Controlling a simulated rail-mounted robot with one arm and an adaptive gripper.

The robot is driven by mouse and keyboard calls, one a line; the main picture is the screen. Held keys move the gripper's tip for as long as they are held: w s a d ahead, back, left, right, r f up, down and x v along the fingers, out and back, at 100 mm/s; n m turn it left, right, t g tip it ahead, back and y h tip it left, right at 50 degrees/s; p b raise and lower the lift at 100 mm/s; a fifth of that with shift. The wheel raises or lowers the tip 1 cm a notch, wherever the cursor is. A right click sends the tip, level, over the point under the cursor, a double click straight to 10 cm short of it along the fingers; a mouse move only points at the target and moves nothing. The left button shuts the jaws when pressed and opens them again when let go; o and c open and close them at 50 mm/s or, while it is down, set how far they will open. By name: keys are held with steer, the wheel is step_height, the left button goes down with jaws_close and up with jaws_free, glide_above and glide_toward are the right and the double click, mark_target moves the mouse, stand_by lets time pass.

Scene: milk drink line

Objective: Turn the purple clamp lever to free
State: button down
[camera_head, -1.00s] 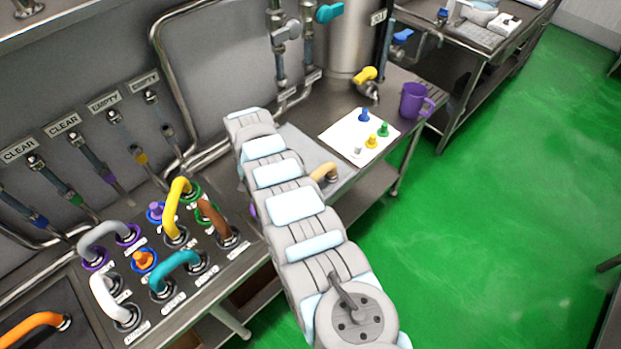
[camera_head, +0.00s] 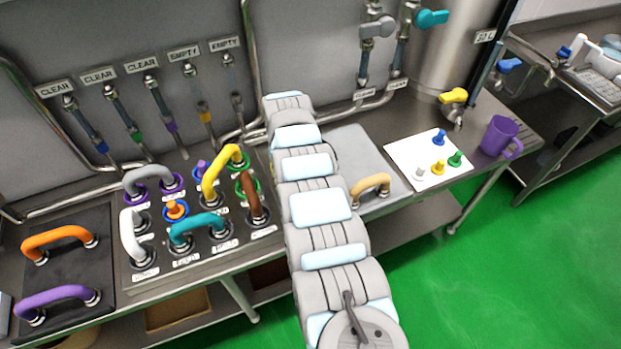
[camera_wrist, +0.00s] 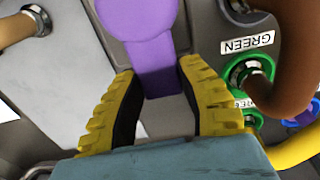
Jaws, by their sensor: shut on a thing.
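The purple clamp lever (camera_wrist: 150,45) shows in the wrist view, running from the top edge down between the yellow-padded fingers of my gripper (camera_wrist: 160,78). My gripper is shut on the lever's narrower lower part. In the head view my own arm hides both the gripper and the lever. The lever's full angle and its far end cannot be told from these frames.
Beside the arm stands a panel of ports with a yellow (camera_head: 220,174), a brown (camera_head: 250,193) and a teal hose (camera_head: 196,226). A green port (camera_wrist: 250,75) lies close right of the gripper. A tan hose (camera_head: 371,184) and a purple mug (camera_head: 500,136) are to the right.

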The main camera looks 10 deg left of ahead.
steer(key=shift+f, duration=0.1)
stand_by(0.3)
steer(key=c, duration=0.6)
jaws_free()
steer(key=shift+s, duration=0.1)
step_height(320, 180, up, 12)
stand_by(0.4)
